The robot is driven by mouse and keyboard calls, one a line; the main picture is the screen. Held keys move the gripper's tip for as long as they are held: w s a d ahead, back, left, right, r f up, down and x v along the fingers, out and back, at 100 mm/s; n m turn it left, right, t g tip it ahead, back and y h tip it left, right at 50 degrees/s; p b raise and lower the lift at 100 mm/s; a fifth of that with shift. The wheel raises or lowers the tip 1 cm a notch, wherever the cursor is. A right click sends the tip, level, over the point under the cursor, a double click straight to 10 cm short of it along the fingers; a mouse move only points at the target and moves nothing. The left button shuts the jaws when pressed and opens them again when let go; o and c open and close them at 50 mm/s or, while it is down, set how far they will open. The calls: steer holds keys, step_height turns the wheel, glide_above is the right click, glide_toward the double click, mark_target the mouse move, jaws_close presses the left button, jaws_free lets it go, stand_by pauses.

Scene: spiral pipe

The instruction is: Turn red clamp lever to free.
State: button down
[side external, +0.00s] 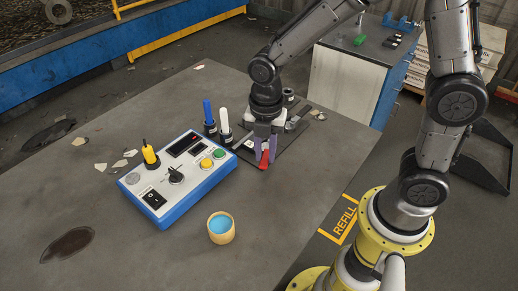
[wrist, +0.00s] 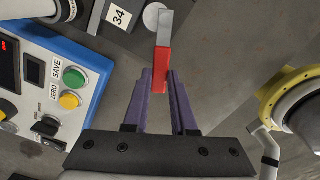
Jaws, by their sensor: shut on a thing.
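The red clamp lever (side external: 264,160) sits at the front edge of a dark fixture plate (side external: 290,138) on the table. In the wrist view the red lever (wrist: 162,68) shows a grey metal end pointing away, next to a round grey knob. My gripper (side external: 264,157) reaches down over it. In the wrist view the purple fingers of my gripper (wrist: 160,80) are closed on either side of the red part. The lever's pivot is partly hidden by my gripper in the side view.
A blue and white control box (side external: 178,180) with buttons and a yellow-handled tool stands left of the lever. A blue marker (side external: 208,113) and a white marker (side external: 224,118) stand close by. The table's front right is clear.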

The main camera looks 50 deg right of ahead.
steer(key=n, duration=0.1)
steer(key=s+d+n, duration=0.1)
steer(key=shift+s+n, duration=0.25)
steer(key=shift+n, duration=0.15)
steer(key=n, duration=0.1)
steer(key=s+d+n, duration=0.1)
steer(key=n, duration=0.1)
steer(key=shift+s+d+n, duration=0.15)
steer(key=shift+d+n, duration=0.05)
steer(key=shift+n, duration=0.1)
steer(key=n, duration=0.1)
steer(key=d+n, duration=0.1)
steer(key=n, duration=0.1)
steer(key=shift+s+d, duration=0.3)
steer(key=shift+s, duration=0.05)
steer(key=shift+s+d+n, duration=0.1)
steer(key=shift+d+n, duration=0.25)
steer(key=shift+n, duration=0.35)
steer(key=shift+d+n, duration=0.3)
steer(key=shift+n, duration=0.4)
steer(key=c, duration=0.7)
jaws_free()
steer(key=shift+r, duration=0.1)
